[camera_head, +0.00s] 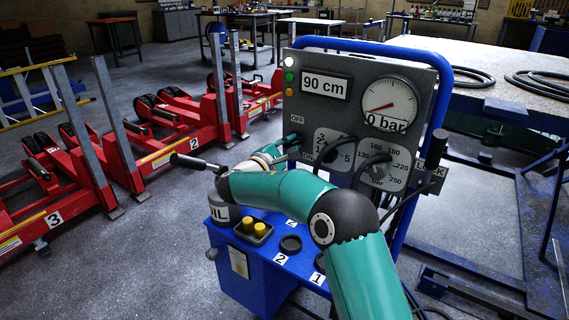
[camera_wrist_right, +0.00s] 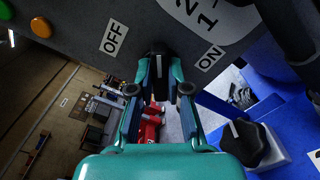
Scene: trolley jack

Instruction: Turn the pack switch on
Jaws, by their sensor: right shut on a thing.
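The pack switch (camera_wrist_right: 157,62) is a black lever on the grey panel (camera_head: 300,120), between the OFF label (camera_wrist_right: 114,37) and the ON label (camera_wrist_right: 210,58). My right gripper (camera_head: 290,144) reaches the panel's left side, beside its OFF label (camera_head: 297,119). In the wrist view the fingers of my right gripper (camera_wrist_right: 158,90) stand either side of the lever and are shut on it. The lever is mostly hidden by my gripper in the head view, and its exact setting is hard to tell. My left gripper is not in view.
The panel carries a 90 cm display (camera_head: 325,86), a round bar gauge (camera_head: 390,104), two dials and indicator lights. A blue cabinet (camera_head: 250,278) below holds yellow pegs (camera_head: 254,227). Red jacks (camera_head: 160,150) stand at left. A rod with a black grip (camera_head: 190,162) sticks out left.

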